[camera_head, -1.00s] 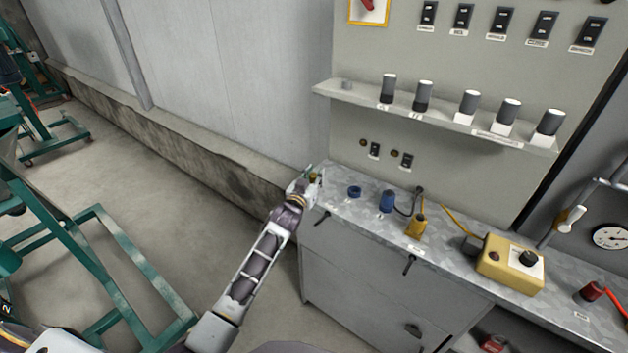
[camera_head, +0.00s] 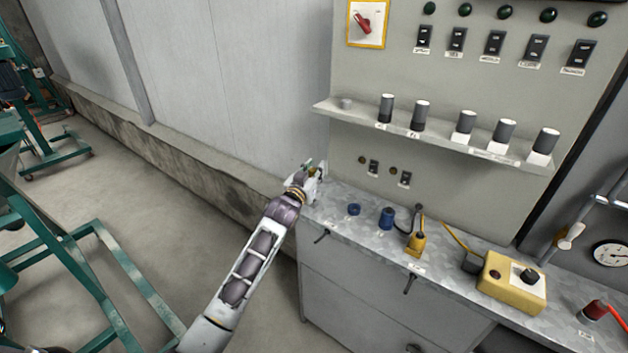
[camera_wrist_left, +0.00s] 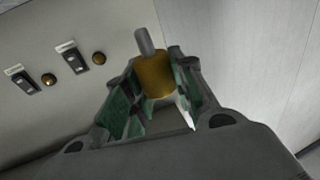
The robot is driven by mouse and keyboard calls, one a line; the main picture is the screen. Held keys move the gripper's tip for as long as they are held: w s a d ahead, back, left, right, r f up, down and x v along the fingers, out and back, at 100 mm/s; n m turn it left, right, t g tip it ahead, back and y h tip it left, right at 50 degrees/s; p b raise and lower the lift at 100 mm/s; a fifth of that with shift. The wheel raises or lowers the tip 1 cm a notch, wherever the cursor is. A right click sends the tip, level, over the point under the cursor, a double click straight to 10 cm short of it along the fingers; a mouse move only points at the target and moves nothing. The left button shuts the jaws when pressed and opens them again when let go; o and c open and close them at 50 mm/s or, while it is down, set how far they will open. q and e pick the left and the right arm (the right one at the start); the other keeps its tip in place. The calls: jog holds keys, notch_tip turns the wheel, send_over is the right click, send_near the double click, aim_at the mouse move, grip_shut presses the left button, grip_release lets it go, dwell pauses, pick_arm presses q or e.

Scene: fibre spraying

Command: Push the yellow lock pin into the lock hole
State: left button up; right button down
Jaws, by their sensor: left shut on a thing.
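My left gripper (camera_head: 312,178) is shut on the yellow lock pin and holds it just above the left end of the metal bench, in front of the grey panel. In the left wrist view the pin (camera_wrist_left: 156,76) has a yellow body and a grey rod end pointing away from the gripper (camera_wrist_left: 155,88). Two small brass round fittings (camera_head: 362,160) sit on the panel beside black switches; they also show in the left wrist view (camera_wrist_left: 99,58). I cannot tell whether either is the lock hole. The pin is apart from both. My right gripper is not in view.
The bench top (camera_head: 335,200) holds a blue ring (camera_head: 353,209), a blue cylinder (camera_head: 387,217), a yellow tool (camera_head: 416,244) and a yellow control box (camera_head: 512,281). Green frames stand at left.

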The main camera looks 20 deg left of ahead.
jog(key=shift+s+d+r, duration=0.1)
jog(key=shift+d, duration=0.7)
